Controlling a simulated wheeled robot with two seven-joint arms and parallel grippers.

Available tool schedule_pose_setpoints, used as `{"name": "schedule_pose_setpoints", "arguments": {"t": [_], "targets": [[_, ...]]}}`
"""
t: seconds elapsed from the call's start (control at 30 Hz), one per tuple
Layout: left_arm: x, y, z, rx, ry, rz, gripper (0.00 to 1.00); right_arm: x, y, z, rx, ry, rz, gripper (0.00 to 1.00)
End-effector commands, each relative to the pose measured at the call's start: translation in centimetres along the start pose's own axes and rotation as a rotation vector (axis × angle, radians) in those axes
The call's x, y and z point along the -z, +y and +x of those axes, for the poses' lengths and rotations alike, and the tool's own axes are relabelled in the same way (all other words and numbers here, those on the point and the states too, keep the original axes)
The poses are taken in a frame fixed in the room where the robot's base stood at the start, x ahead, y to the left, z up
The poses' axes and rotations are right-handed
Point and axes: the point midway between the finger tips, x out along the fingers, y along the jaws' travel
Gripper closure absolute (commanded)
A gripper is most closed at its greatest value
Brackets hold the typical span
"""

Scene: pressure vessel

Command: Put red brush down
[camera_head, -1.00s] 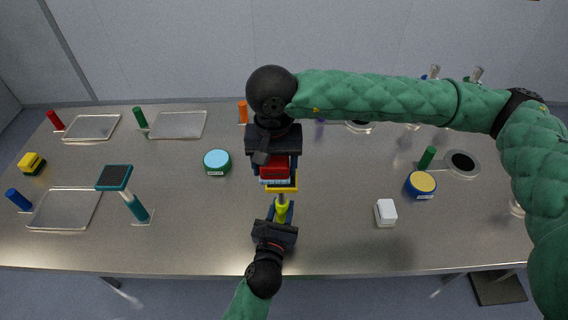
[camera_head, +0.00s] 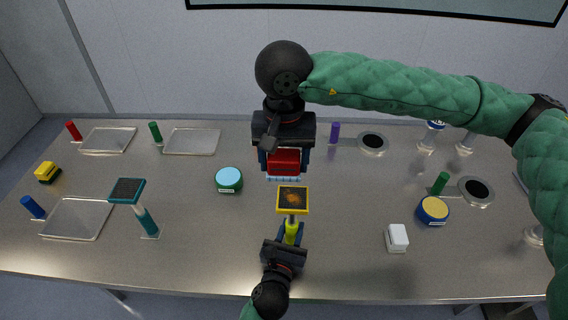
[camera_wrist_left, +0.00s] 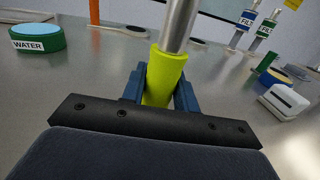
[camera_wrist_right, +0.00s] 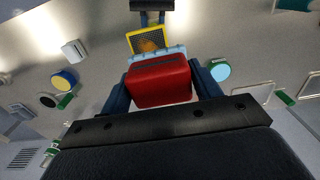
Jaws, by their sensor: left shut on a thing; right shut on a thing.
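A red brush (camera_head: 284,161) with pale blue bristles is in my right gripper (camera_head: 285,158), held in the air over the middle of the table. The right wrist view shows the red brush (camera_wrist_right: 160,82) between the blue fingers. My left gripper (camera_head: 288,236) is shut on the yellow-green handle (camera_wrist_left: 163,76) of a yellow-framed screen tool. The screen (camera_head: 292,199) has a dark face with an orange-brown patch. It faces up, just below the brush in the head view, with a gap between them.
The steel table (camera_head: 190,270) has clear room at its front and left of centre. A cyan-topped water tub (camera_head: 229,179) stands left of the brush. A white block (camera_head: 396,238) and a yellow-topped tub (camera_head: 432,210) stand right. Trays (camera_head: 192,141) and colored posts stand at the back left.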

Motion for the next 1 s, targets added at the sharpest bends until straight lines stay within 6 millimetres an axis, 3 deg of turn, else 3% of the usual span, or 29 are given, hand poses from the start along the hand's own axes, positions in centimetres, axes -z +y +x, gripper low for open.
{"name": "schedule_pose_setpoints", "arguments": {"t": [0.67,0.87,1.0], "targets": [[0.0,0.0,0.0,0.0,0.0,0.0,0.97,0.0,-0.1,-0.1,0.0,0.0,-0.001,0.66],[0.0,0.0,0.0,0.0,0.0,0.0,0.97,-1.5,-2.3,0.2,0.001,0.0,-0.055,0.66],[0.0,0.0,0.0,0.0,0.0,0.0,0.97,-3.1,-5.6,3.0,-0.001,-0.002,-0.115,0.66]]}}
